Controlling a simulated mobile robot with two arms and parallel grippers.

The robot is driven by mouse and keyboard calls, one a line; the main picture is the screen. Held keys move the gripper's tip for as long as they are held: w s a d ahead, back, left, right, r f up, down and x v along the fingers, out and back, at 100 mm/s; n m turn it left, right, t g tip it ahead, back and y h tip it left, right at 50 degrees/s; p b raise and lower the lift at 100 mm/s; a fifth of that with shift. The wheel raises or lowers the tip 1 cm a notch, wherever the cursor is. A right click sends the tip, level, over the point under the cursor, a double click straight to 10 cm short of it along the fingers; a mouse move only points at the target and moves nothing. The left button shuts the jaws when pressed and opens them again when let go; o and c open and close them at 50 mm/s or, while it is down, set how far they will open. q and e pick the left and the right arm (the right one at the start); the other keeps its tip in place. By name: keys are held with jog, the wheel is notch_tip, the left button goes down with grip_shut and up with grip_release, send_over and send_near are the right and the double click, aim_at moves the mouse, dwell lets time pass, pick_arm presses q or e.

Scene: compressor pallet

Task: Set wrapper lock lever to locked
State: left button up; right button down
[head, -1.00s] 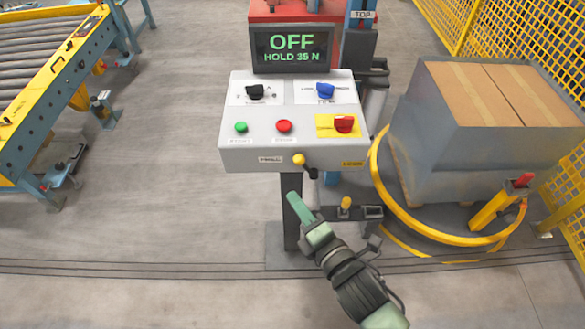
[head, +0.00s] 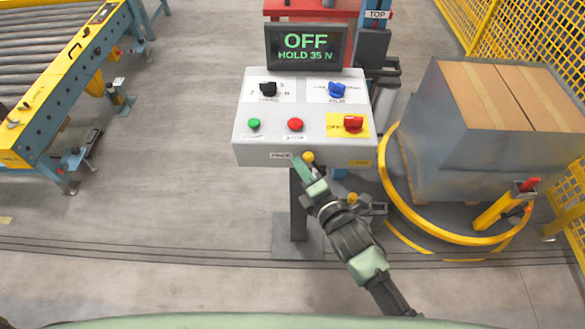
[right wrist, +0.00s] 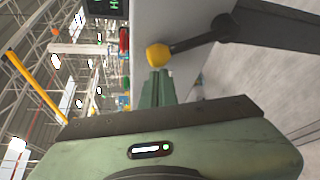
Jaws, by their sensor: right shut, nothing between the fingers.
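My right gripper (head: 299,163) is at the console's front, just left of the knob in the head view. Its green fingers (right wrist: 158,76) are shut and empty, tips close to the knob; contact is unclear. My left gripper is not in view.
The screen (head: 306,47) reads OFF, HOLD 35 N. The console top has black and blue selectors, green and red buttons and a red switch (head: 353,122). A yellow ring (head: 398,205) surrounds the wrapped pallet load (head: 440,135) at right. A conveyor (head: 75,70) stands left; floor between is clear.

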aim_at(332, 146)
jog(key=shift+d+r, duration=0.1)
jog(key=shift+d, duration=0.25)
jog(key=shift+a, duration=0.1)
jog(key=shift+d+r, duration=0.1)
jog(key=shift+d, duration=0.1)
jog(key=shift+d+r+m+y+b, duration=0.1)
jog(key=shift+d+m+y+b, duration=0.1)
jog(key=shift+m+y+b, duration=0.25)
jog(key=d+m+t+b, duration=0.1)
jog(key=d+m+b, duration=0.1)
jog(key=m, duration=0.1)
jog(key=d+r+m+t+b, duration=0.1)
jog(key=shift+d+m+t+y+b, duration=0.25)
jog(key=shift+d+m+t+b, duration=0.05)
jog(key=shift+d+m, duration=0.05)
jog(key=d+m+t+b, duration=0.1)
jog(key=d+m+b, duration=0.1)
jog(key=m, duration=0.1)
jog(key=shift+d+m+t+b, duration=0.25)
jog(key=shift+m+t+b, duration=0.05)
jog(key=shift+t+b, duration=0.1)
jog(key=shift+d+f+m+t+h+b, duration=0.1)
jog(key=shift+d+m+t+h+b, duration=0.3)
jog(key=shift+m, duration=0.45)
jog(key=shift+d+m+t+h+b, duration=0.1)
jog(key=shift+d+m+t+b, duration=0.2)
jog(key=shift+d+m+b, duration=0.45)
jog(key=shift+a, duration=0.15)
